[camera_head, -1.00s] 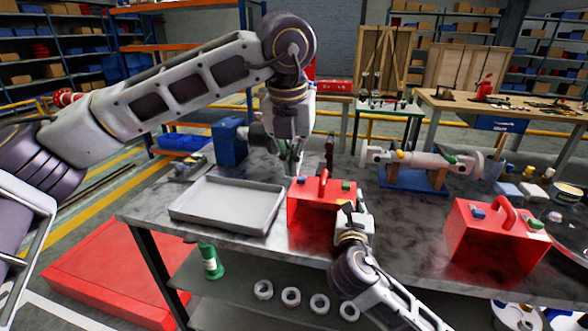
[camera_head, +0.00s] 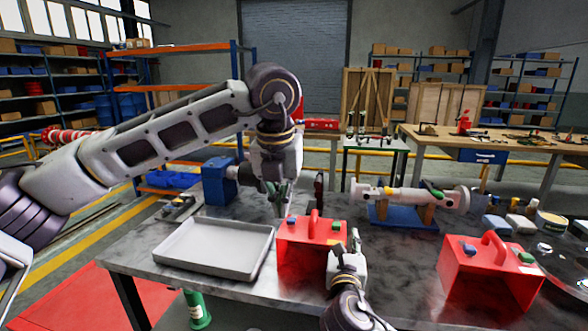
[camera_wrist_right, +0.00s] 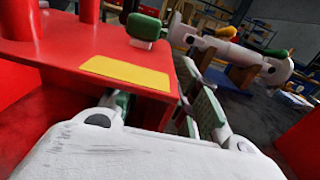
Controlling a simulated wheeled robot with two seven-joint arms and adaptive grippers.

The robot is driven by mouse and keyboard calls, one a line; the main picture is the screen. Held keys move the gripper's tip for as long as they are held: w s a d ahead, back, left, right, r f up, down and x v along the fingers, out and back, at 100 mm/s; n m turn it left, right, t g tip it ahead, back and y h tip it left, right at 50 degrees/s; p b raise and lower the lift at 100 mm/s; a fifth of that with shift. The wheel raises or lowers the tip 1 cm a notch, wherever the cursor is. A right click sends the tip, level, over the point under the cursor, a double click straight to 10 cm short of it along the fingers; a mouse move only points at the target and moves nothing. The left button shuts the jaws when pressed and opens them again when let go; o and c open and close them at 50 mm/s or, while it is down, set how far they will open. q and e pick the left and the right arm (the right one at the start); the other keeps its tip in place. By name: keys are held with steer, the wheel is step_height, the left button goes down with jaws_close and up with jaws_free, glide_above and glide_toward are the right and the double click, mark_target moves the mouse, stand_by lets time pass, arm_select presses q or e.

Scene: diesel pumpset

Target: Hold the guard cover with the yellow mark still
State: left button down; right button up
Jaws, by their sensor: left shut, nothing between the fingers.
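The guard cover with the yellow mark (camera_head: 300,245) is a red box with a handle on top, standing on the table's middle. Its yellow mark (camera_wrist_right: 125,72) is close in the right wrist view. My right gripper (camera_head: 344,243) is at the cover's front right corner. In the right wrist view its green-padded fingers (camera_wrist_right: 160,108) lie on either side of a red part of the cover; whether they press on it is unclear. My left gripper (camera_head: 279,212) points down, shut and empty, just behind the cover's left end, near the blue pump unit (camera_head: 217,182).
A grey tray (camera_head: 214,276) lies left of the cover. Another red cover (camera_head: 490,276) with a blue mark stands at the right. A white shaft assembly (camera_head: 410,196) rests on a blue stand behind. Bare table lies between the covers.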

steer(key=shift+s, duration=0.1)
steer(key=shift+s+a, duration=0.35)
steer(key=shift+s, duration=1.6)
steer(key=shift+s+a, duration=0.35)
steer(key=shift+s, duration=1.55)
steer(key=shift+s+a, duration=0.35)
steer(key=shift+s, duration=1.6)
steer(key=shift+s, duration=0.1)
